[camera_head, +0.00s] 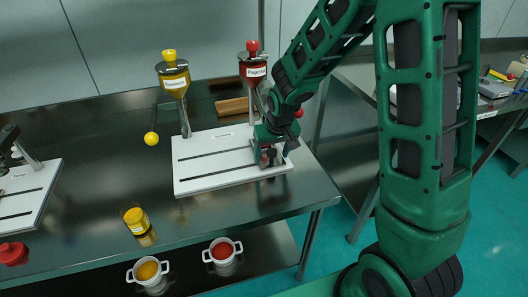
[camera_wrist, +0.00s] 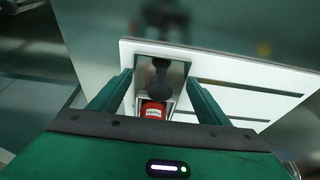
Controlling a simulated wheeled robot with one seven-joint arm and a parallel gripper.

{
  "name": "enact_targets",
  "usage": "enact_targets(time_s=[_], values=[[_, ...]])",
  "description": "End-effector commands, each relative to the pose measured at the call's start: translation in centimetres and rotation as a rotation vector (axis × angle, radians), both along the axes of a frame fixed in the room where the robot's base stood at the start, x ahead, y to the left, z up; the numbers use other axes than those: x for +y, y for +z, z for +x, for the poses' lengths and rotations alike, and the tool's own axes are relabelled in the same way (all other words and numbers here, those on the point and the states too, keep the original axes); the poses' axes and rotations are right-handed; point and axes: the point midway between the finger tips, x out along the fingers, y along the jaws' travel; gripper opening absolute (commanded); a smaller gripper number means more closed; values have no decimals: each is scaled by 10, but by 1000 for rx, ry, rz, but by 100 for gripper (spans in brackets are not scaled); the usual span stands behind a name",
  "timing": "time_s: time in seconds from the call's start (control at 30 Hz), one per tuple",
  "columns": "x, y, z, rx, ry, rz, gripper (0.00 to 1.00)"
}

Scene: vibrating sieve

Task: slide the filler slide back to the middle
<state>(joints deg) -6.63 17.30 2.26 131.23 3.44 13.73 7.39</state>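The white filler board (camera_head: 215,150) with two dark slots lies on the steel table. At its right end sits a small slide (camera_head: 284,151), mostly hidden by my gripper (camera_head: 272,150). In the wrist view, the slide (camera_wrist: 178,75) shows as a bracket with a dark round knob (camera_wrist: 160,77) and a red labelled jar (camera_wrist: 153,110). My gripper (camera_wrist: 160,76) has its two green fingers spread, one on each side of the slide near the board's end. Whether a finger touches the slide, I cannot tell.
The Paprika dispenser (camera_head: 252,68) with a red cap and a yellow-capped dispenser (camera_head: 174,78) stand behind the board. A yellow ball knob (camera_head: 151,139) is left of it. Two white pots (camera_head: 222,250) (camera_head: 149,272) are below.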

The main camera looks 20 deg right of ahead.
Motion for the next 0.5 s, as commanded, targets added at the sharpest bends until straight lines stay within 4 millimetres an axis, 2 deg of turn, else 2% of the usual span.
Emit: enact_targets(time_s=[0.33, 0.5], values=[[0, 0, 0, 0, 0, 0, 52], [8, 0, 0, 0, 2, -1, 52]])
